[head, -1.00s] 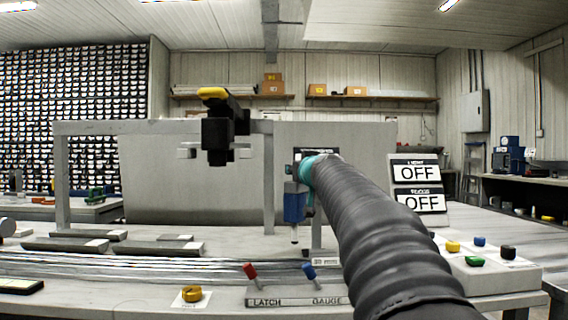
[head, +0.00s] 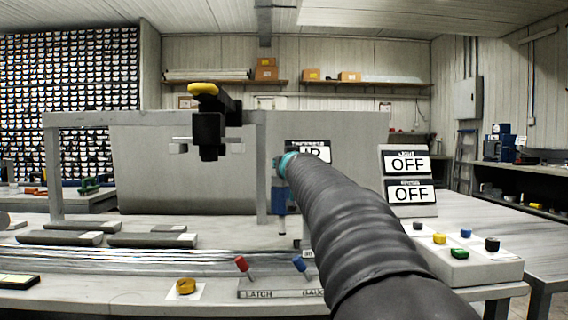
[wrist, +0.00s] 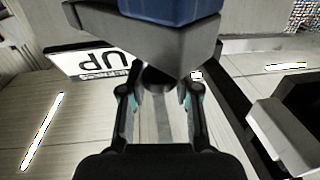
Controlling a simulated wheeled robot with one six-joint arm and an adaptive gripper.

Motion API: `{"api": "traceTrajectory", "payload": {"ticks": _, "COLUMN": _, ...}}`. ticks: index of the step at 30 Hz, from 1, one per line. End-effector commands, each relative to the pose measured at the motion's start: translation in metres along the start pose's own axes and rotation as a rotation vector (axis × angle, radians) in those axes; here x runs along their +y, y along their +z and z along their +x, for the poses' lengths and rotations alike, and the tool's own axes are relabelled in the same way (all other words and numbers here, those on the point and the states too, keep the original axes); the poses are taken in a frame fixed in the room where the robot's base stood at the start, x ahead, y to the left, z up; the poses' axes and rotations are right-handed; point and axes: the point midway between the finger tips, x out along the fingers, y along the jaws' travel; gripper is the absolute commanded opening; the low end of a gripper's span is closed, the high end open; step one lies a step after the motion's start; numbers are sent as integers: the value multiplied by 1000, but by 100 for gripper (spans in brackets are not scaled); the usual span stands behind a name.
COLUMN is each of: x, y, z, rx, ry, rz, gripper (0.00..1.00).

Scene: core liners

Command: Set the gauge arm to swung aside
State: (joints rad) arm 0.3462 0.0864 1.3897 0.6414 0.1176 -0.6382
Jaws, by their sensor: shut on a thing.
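The gauge arm appears in the wrist view as a grey bracket (wrist: 95,28) carrying a blue block (wrist: 172,8). A dark round part (wrist: 158,80) hangs below the bracket, between the fingers of my gripper (wrist: 158,98). The fingers are shut on this part, which looks like a handle; their exact contact is partly hidden. In the head view the blue gauge body (head: 279,200) hangs beside a grey post, partly behind my arm. My gripper is mostly hidden there by my arm.
A console in front has a red LATCH lever (head: 241,264) and a blue GAUGE lever (head: 300,265). A black clamp-like device (head: 208,130) hangs from the grey frame (head: 52,170) at left.

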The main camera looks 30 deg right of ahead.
Motion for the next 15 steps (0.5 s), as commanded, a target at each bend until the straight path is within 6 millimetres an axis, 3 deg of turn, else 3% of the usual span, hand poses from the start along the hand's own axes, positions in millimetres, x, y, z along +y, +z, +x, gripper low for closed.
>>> {"api": "traceTrajectory", "payload": {"ticks": 2, "x": 1, "y": 0, "z": 0, "rx": 1, "ry": 2, "rz": 0, "gripper": 0}}
{"api": "traceTrajectory", "payload": {"ticks": 3, "x": 1, "y": 0, "z": 0, "rx": 1, "ry": 2, "rz": 0, "gripper": 34}}
{"api": "traceTrajectory", "payload": {"ticks": 6, "x": 1, "y": 0, "z": 0, "rx": 1, "ry": 2, "rz": 0, "gripper": 57}}
{"api": "traceTrajectory", "payload": {"ticks": 15, "x": -1, "y": 0, "z": 0, "rx": 0, "ry": -1, "rz": 0, "gripper": 57}}
